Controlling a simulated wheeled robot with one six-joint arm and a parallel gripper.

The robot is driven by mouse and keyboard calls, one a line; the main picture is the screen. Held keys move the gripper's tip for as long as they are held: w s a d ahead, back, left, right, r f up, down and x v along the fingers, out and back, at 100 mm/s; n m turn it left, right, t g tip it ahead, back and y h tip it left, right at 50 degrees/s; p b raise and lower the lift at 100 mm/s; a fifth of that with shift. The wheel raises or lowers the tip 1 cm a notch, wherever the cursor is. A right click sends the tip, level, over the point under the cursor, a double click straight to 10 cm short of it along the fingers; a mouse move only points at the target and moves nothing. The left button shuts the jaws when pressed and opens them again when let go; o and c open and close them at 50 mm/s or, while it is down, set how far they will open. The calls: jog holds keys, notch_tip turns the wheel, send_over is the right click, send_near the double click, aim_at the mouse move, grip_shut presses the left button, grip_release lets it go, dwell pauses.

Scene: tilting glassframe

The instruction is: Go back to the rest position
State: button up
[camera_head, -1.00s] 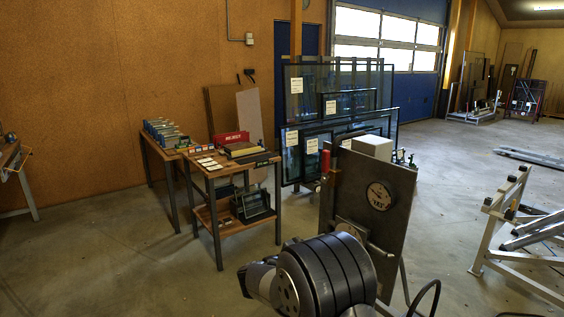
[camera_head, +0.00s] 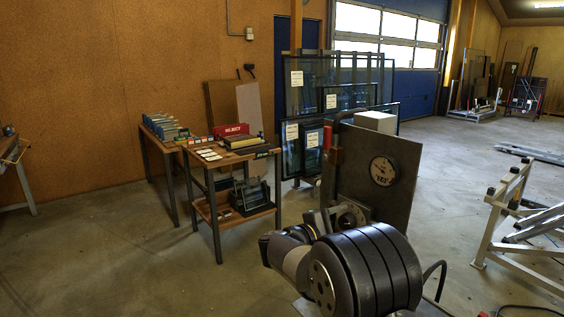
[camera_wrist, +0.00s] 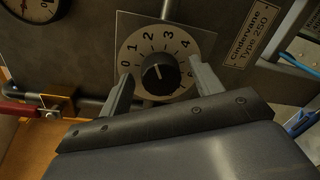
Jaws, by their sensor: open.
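In the wrist view, my gripper (camera_wrist: 160,92) is open, with its two fingers apart. Between and beyond the fingers is a black knob (camera_wrist: 160,73) on a round dial numbered around its edge, mounted on a grey panel (camera_wrist: 222,14). The fingers stand to either side of the knob, and I cannot tell whether they touch anything. In the head view, my arm reaches up to the lower part of the upright grey panel (camera_head: 398,155). The gripper's fingers cannot be made out there.
A round gauge (camera_head: 383,171) and a red-handled lever (camera_head: 335,157) are on the panel. A wooden table (camera_head: 213,165) with a red box stands left. Framed glass panes (camera_head: 345,70) stand behind. A metal trestle (camera_head: 500,225) is at right. Floor between is clear.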

jog(key=m+b, duration=0.2)
jog(key=m, duration=0.1)
jog(key=m+b, duration=0.1)
jog(key=m, duration=0.2)
jog(key=shift+f+t+b, duration=0.2)
jog(key=shift+t+b, duration=0.1)
jog(key=shift+b, duration=0.1)
jog(key=m+b, duration=0.1)
jog(key=m, duration=0.2)
jog(key=shift+s, duration=0.1)
jog(key=shift+m+t, duration=0.3)
jog(key=shift+m, duration=1.4)
